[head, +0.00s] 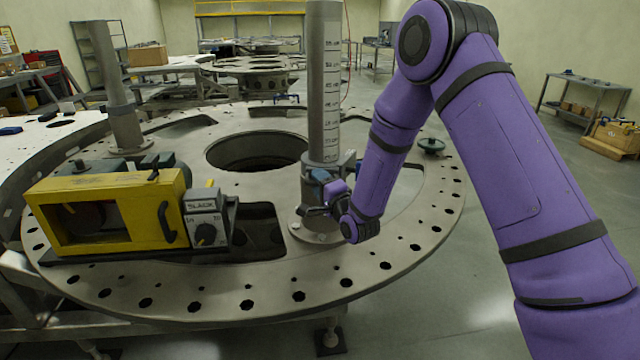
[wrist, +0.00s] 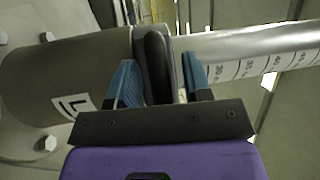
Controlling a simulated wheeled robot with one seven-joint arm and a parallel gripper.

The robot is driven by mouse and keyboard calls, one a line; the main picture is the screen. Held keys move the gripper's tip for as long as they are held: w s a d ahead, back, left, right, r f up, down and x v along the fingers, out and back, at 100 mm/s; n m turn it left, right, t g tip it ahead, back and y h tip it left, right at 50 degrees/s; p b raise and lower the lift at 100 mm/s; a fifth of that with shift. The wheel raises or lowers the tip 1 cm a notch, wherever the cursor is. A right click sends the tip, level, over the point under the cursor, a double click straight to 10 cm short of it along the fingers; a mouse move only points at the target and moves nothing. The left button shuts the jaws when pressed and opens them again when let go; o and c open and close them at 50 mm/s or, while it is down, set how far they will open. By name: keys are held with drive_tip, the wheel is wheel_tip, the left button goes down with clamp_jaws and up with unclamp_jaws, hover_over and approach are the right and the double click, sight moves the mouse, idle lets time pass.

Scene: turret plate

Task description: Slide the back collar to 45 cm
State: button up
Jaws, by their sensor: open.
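A grey upright post (head: 324,80) with a white scale strip rises from the turret plate (head: 180,307). A grey collar or sleeve (head: 343,164) surrounds its lower part. In the wrist view the post (wrist: 265,50) runs to the right with its scale marks, and a wide grey sleeve (wrist: 75,75) with a white label is at left. My gripper (head: 318,188) is low at this post. In the wrist view its blue fingertips (wrist: 160,80) are open on either side of a black rounded part (wrist: 157,62). I cannot tell whether they touch it. Part of the collar is hidden behind my gripper.
A yellow-framed machine (head: 105,210) with a dial box (head: 205,220) stands on the plate at left. A second post (head: 113,85) stands at the back left. A large round hole (head: 255,150) opens mid-plate. Bolts (wrist: 45,143) ring the post's foot.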

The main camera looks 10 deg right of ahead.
clamp_jaws()
wheel_tip(320, 180, up, 20)
drive_tip(key=shift+r, duration=0.15)
idle(0.4)
unclamp_jaws()
drive_tip(key=shift+s+d, duration=0.1)
drive_tip(key=v, duration=1)
drive_tip(key=shift+s+f, duration=0.25)
drive_tip(key=shift+s, duration=0.05)
drive_tip(key=shift+d, duration=0.1)
